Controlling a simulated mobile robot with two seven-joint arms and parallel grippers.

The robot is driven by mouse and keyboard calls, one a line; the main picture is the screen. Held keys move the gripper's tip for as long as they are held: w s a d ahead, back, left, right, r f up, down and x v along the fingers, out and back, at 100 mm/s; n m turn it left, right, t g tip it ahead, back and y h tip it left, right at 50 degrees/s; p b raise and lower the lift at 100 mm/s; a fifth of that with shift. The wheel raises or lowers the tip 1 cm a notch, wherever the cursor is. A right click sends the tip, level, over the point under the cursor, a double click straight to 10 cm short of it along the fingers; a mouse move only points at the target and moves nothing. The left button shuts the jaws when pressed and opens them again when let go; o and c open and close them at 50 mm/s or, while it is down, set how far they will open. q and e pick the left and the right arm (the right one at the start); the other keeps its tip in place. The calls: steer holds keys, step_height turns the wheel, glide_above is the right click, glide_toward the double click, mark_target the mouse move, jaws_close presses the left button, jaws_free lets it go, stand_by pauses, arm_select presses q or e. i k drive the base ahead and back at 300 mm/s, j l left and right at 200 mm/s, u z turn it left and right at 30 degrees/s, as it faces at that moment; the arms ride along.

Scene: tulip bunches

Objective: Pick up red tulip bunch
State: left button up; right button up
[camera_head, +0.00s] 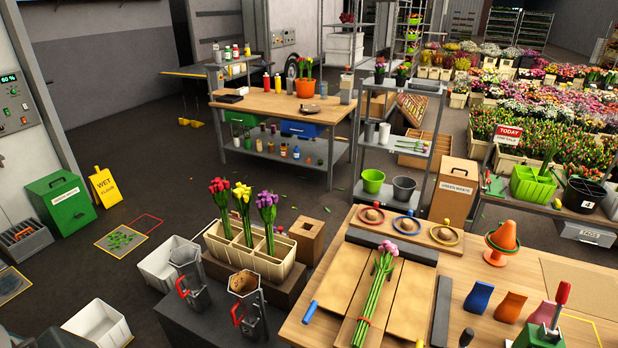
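The red tulip bunch (220,190) stands upright at the left end of a cream divided crate (236,252). Its blooms are deep red to pink-red above green stems, and the stem bottoms are hidden inside the crate. A yellow bunch (242,193) stands in the middle and a purple bunch (267,201) at the right of the same crate. Another bunch with pink blooms (387,247) lies on a wooden board on the workbench. Neither of my grippers is in view.
The crate sits on a dark brown stand. In front of it, two grey holders with red-handled parts (246,300) stand on a dark block. A white bin (160,264) is at its left. The wooden workbench (480,275) is at the right, with rings and an orange cone (503,237).

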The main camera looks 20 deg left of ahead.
mark_target(219, 185)
steer(key=u, duration=1.35)
